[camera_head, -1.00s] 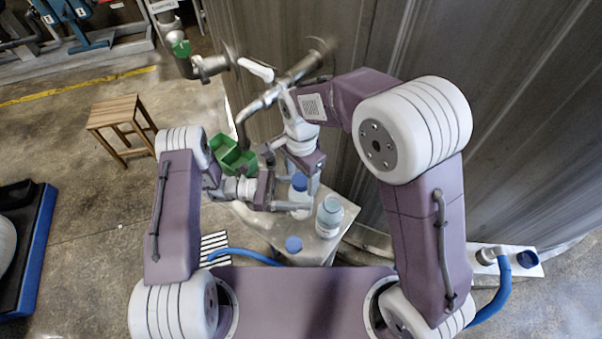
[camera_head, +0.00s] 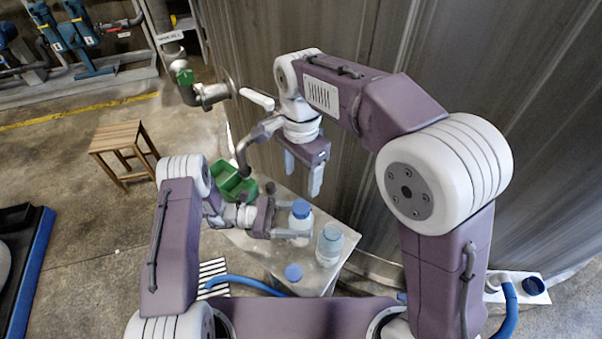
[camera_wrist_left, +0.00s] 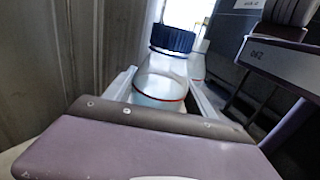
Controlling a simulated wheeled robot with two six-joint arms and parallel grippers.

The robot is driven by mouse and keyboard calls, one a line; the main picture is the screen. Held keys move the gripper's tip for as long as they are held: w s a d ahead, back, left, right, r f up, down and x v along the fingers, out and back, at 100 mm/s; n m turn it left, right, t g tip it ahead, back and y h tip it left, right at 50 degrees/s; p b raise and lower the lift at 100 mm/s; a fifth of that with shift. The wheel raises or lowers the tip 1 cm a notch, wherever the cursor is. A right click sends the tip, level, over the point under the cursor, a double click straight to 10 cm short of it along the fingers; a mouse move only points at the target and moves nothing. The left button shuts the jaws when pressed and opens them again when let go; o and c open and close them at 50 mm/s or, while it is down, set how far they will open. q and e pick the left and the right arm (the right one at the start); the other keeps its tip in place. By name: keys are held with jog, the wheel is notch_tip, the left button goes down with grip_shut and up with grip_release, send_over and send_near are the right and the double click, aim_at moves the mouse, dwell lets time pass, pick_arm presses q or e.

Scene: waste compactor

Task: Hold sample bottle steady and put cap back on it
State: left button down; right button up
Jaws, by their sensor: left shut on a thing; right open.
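The sample bottle (camera_head: 300,224) is clear with a blue cap (camera_head: 301,208) on its top. It stands upright on the light stand. My left gripper (camera_head: 298,222) is shut on the bottle's body, below the cap. In the left wrist view the bottle (camera_wrist_left: 160,84) is between my fingers and the dark blue cap (camera_wrist_left: 172,38) sits over its neck, looking level. How tightly it is screwed on cannot be told. My right gripper (camera_head: 302,176) is open and empty, above and behind the bottle, apart from the cap.
A second bottle (camera_head: 329,244) stands close to the right of the held one. A loose blue cap (camera_head: 293,272) lies near the front of the stand (camera_head: 318,280). A dark wall (camera_head: 440,60) bounds the right.

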pick_arm(q)
jog(key=shift+c, duration=1.2)
grip_release()
jog(key=a+b, duration=0.1)
jog(key=a, duration=0.8)
jog(key=shift+w, duration=0.35)
jog(key=shift+s+f, duration=0.1)
